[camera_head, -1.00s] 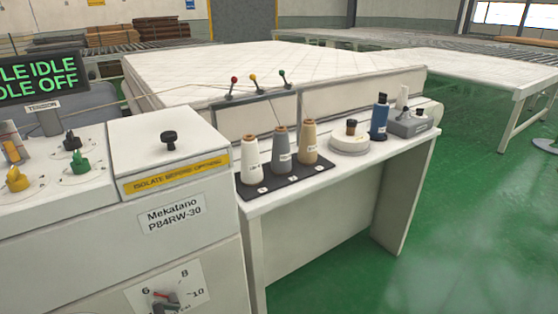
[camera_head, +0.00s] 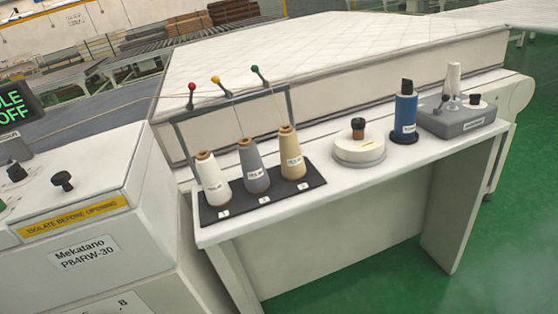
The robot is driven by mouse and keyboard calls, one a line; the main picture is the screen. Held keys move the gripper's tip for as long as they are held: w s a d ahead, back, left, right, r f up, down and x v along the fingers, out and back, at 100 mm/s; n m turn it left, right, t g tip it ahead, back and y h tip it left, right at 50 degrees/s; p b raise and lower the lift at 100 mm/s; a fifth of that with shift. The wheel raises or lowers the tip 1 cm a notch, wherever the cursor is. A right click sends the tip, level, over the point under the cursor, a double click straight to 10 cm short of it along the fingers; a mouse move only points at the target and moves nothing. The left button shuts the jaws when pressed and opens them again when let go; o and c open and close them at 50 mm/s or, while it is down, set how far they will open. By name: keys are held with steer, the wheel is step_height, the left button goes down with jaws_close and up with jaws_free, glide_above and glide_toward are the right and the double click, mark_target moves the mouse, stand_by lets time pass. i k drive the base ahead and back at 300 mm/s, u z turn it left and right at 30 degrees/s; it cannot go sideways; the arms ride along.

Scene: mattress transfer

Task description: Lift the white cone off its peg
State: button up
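The white cone (camera_head: 213,181) stands upright at the left end of a dark mat (camera_head: 265,202) on the white side table. A grey cone (camera_head: 253,168) and a tan cone (camera_head: 292,156) stand in a row to its right. The peg under the white cone is hidden inside it. My gripper is not in view, so I cannot see its fingers.
A thread stand with red, yellow and green-topped guides (camera_head: 225,95) rises behind the cones. A machine cabinet (camera_head: 90,200) borders the table's left.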

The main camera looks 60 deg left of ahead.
mark_target(218, 193)
steer(key=u, duration=0.35)
steer(key=i, duration=1.25)
steer(key=u, duration=0.9)
